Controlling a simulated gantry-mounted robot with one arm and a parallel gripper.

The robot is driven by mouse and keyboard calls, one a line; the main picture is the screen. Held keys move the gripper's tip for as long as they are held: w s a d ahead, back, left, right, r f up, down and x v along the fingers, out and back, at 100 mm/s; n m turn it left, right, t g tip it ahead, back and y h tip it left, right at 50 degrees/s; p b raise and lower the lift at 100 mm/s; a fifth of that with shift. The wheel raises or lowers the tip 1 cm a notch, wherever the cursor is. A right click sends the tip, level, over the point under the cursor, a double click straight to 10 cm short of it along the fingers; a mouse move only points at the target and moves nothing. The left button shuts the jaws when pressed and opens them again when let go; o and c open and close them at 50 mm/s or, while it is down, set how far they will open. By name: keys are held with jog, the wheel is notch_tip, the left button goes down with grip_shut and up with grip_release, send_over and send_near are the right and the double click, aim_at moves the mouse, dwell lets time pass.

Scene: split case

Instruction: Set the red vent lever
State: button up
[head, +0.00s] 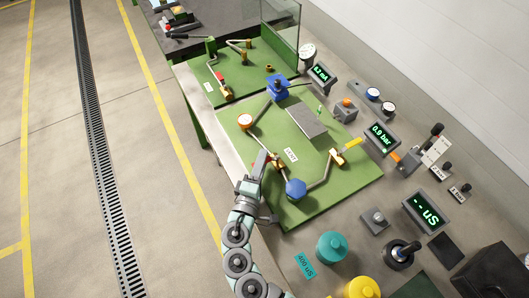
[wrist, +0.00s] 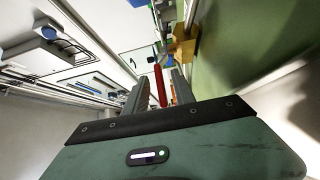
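My gripper (head: 264,160) is at the front left edge of the nearer green panel (head: 235,155), beside brass fittings. In the wrist view its two dark fingers (wrist: 159,92) are apart. A red lever (wrist: 160,86) shows upright in the gap between them, with a brass fitting (wrist: 182,46) beyond and to the right. No firm contact is visible, and how deep the lever sits between the fingers is unclear. In the head view a red-handled valve (head: 219,76) is on the farther green panel; I cannot tell whether it is the same lever.
The nearer panel carries a blue round knob (head: 295,188), a yellow-handled valve (head: 352,143), a grey box (head: 307,120) and piping. Gauges and displays (head: 381,136) stand to the right. A teal cap (head: 331,247) is at the bottom. Clear floor lies to the left.

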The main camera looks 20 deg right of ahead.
jog(key=shift+x, duration=1.55)
jog(key=shift+c, duration=0.2)
grip_shut()
